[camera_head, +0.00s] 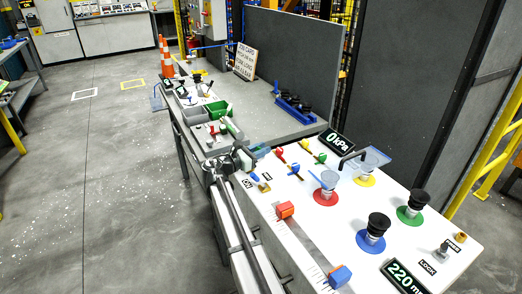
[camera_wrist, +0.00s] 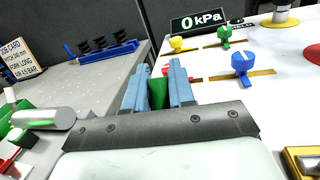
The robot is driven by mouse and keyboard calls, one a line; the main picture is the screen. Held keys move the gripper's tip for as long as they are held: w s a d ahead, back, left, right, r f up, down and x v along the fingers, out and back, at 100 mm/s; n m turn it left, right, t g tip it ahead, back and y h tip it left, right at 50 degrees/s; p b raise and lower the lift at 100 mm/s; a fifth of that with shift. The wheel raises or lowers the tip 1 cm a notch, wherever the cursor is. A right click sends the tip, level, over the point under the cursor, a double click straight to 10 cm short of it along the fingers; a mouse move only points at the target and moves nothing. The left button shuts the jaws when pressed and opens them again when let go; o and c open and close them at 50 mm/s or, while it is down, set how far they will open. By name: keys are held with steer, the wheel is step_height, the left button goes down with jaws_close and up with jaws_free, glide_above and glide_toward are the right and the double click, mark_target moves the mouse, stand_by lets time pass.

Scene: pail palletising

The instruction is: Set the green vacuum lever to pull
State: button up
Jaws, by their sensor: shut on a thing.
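A green lever (camera_wrist: 225,35) stands upright on a slotted brass plate on the white panel in the wrist view. It also shows in the head view (camera_head: 320,157). Red (camera_head: 280,153), yellow (camera_wrist: 177,43) and blue (camera_wrist: 243,63) levers stand around it. My gripper (camera_wrist: 158,90) is at the panel's far left edge, to the left of these levers and apart from the green one. Its light blue fingers are shut on a green piece (camera_wrist: 158,96), mostly hidden between them. I cannot tell what this piece belongs to. In the head view my gripper (camera_head: 258,152) is small and partly hidden.
A 0 kPa display (camera_head: 337,143) stands behind the levers. Suction cups on coloured discs, such as the red disc (camera_head: 325,197), fill the panel's middle and right. A grey bench (camera_head: 270,125) with a green bin (camera_head: 218,109) adjoins the panel.

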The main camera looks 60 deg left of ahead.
steer(key=shift+s, duration=0.1)
jaws_close()
steer(key=shift+s+r+n+t+y, duration=0.15)
steer(key=shift+s+r+t, duration=0.2)
steer(key=shift+t, duration=0.3)
steer(key=shift+s+r+n+t+y, duration=0.15)
steer(key=shift+s+t, duration=0.3)
steer(key=shift+t, duration=0.25)
steer(key=shift+s+r+n+t, duration=0.1)
steer(key=shift+s+r+t, duration=0.25)
steer(key=shift+t, duration=0.3)
steer(key=shift+f, duration=0.1)
steer(key=o, duration=0.8)
jaws_free()
steer(key=v, duration=1.4)
steer(key=shift+c, duration=0.4)
